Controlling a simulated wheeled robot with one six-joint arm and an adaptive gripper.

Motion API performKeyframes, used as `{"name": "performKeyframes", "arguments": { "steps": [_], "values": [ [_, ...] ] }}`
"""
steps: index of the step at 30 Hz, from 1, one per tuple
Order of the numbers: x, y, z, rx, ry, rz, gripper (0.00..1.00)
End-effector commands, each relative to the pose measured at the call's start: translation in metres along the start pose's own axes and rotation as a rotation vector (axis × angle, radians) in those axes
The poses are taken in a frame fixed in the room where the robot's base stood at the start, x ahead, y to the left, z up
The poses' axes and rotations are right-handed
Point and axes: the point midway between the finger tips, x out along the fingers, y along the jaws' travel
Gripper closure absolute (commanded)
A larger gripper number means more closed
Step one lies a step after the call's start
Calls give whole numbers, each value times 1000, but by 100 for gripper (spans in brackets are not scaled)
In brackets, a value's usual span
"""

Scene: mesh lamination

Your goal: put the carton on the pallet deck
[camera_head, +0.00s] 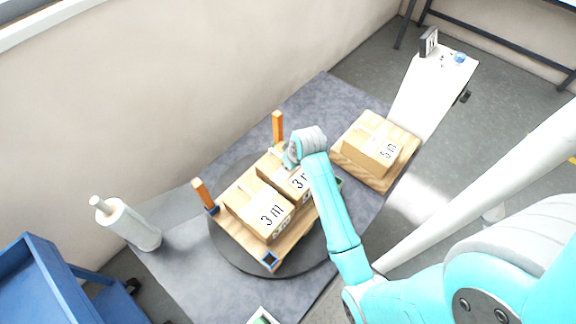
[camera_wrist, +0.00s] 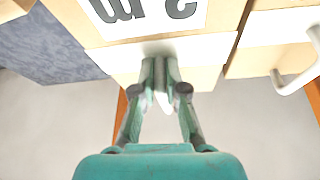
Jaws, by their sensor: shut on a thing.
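The pallet deck (camera_head: 287,245) is a wooden board on a dark round turntable in the head view. One carton (camera_head: 258,212) marked "3 m" sits on its near left part. A second "3 m" carton (camera_head: 284,177) is beside it toward the back right, partly hidden by my arm; whether it bears on the deck cannot be told. My gripper (camera_wrist: 161,92) is at this carton's far side, its fingers close together on a pale part at the face. In the wrist view the held carton (camera_wrist: 112,30) fills the top, its label upside down.
Orange posts (camera_head: 278,128) and (camera_head: 204,194) stand along the deck's back side. A "5 m" carton (camera_head: 371,146) rests on another wooden board (camera_head: 376,180) to the right. A white roll (camera_head: 131,226) and blue cart (camera_head: 40,284) stand left. A wall rises behind.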

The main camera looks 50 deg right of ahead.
Motion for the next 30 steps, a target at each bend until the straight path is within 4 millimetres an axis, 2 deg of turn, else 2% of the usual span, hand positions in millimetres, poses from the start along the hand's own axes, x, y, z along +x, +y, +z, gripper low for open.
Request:
{"name": "performKeyframes", "arguments": {
  "steps": [4, 14, 15, 18, 26, 30],
  "values": [
    [14, 0, 5, 0, 1, 0, 100],
    [16, 0, 6, 0, 1, 0, 100],
    [16, -1, 7, 0, 0, 0, 83],
    [16, -1, 7, 0, 0, 0, 63],
    [16, -1, 6, 0, 0, 0, 63],
    [9, 0, 5, 0, 3, 1, 63]
  ]
}}
